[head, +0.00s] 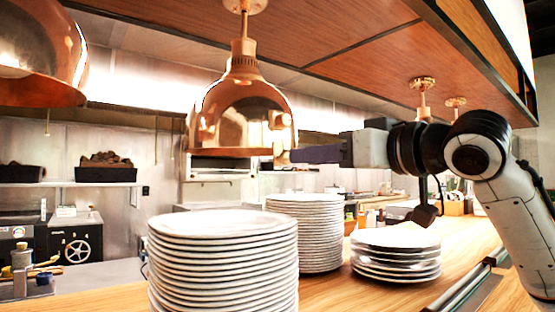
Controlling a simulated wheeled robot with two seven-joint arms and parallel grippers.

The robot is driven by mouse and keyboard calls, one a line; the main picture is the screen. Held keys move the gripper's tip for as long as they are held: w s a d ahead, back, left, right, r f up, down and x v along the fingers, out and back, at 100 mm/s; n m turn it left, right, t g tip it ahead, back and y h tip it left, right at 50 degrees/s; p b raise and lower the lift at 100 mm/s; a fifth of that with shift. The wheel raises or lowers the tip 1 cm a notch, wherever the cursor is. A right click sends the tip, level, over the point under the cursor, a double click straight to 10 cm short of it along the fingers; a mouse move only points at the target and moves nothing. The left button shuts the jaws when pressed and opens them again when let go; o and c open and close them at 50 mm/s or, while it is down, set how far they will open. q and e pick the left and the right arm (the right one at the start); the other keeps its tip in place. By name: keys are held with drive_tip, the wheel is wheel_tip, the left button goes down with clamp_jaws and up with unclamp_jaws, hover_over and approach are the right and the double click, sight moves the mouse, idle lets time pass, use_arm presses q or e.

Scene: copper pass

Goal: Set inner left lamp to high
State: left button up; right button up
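A copper dome lamp (243,112) hangs from the ceiling by a brass stem, left of centre. A second copper lamp (38,50) is at the far left, cut by the picture's edge, with a short pull chain (47,122) below it. Two more brass stems (422,98) show at the right; what hangs from them is hidden by my arm. My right gripper (305,155) points left, its dark fingers beside the right rim of the centre lamp. I cannot tell whether it touches the rim or whether the fingers are apart. My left gripper is out of view.
Tall plate stacks (223,255) and (305,230) stand on the wooden counter (330,292) below the lamp. A lower plate stack (396,252) stands under my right arm. The wooden overhead panel (330,35) is close above. A metal rail (468,285) runs along the counter's right edge.

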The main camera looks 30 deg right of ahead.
sight(286, 159)
drive_tip(key=w, duration=0.5)
drive_tip(key=w+p, duration=0.1)
drive_tip(key=w, duration=0.2)
drive_tip(key=shift+w+a, duration=0.15)
drive_tip(key=shift+a, duration=0.2)
clamp_jaws()
